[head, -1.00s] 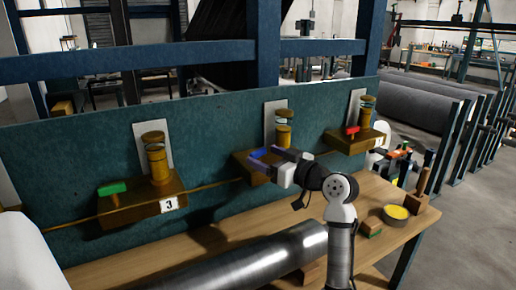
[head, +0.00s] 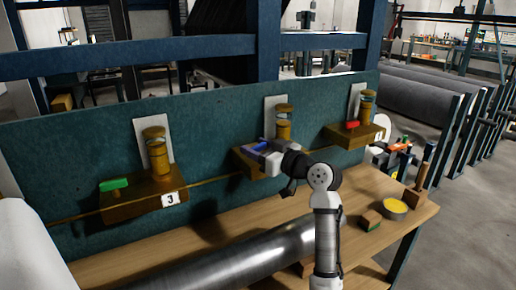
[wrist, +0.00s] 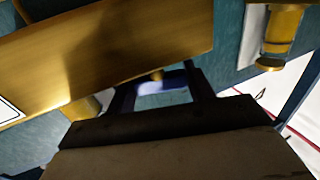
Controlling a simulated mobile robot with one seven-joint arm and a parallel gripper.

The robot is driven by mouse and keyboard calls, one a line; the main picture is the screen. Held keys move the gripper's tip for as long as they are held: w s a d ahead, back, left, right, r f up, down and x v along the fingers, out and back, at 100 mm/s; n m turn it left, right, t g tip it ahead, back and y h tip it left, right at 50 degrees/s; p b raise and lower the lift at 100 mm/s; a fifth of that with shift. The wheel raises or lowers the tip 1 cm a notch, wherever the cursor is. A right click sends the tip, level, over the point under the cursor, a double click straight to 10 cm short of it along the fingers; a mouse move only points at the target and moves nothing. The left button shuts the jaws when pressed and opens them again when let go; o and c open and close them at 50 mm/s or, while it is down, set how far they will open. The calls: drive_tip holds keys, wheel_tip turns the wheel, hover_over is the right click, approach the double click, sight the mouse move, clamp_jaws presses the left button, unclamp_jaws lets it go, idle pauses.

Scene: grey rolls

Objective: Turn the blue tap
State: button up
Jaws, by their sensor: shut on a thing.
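The blue tap (head: 257,146) is a small blue handle on the middle brass block (head: 243,160), which is fixed to the teal panel. My gripper (head: 256,147) reaches it from the right, with its fingers on both sides of the handle. In the wrist view, the blue handle (wrist: 163,87) shows between the two dark fingers, below the brass block's edge. My gripper is shut on the handle. The wrist partly hides the middle block and its number plate. The handle's exact angle is hard to tell.
A green tap (head: 115,184) is on the left block, marked 3, and a red tap (head: 352,125) on the right block. A large steel roll (head: 240,256) lies on the wooden bench below my arm. A yellow-topped tin (head: 395,207) and a small block (head: 371,220) stand at right.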

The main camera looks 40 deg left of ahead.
drive_tip(key=shift+m+t+h+p, duration=0.45)
drive_tip(key=shift+m+t, duration=1.15)
drive_tip(key=shift+t, duration=0.9)
drive_tip(key=o, duration=1)
drive_tip(key=shift+d, duration=0.15)
drive_tip(key=b+v, duration=0.4)
drive_tip(key=v, duration=0.9)
drive_tip(key=shift+s+d+r, duration=0.1)
drive_tip(key=shift+s+d, duration=0.05)
drive_tip(key=shift+d, duration=0.15)
drive_tip(key=shift+a, duration=0.1)
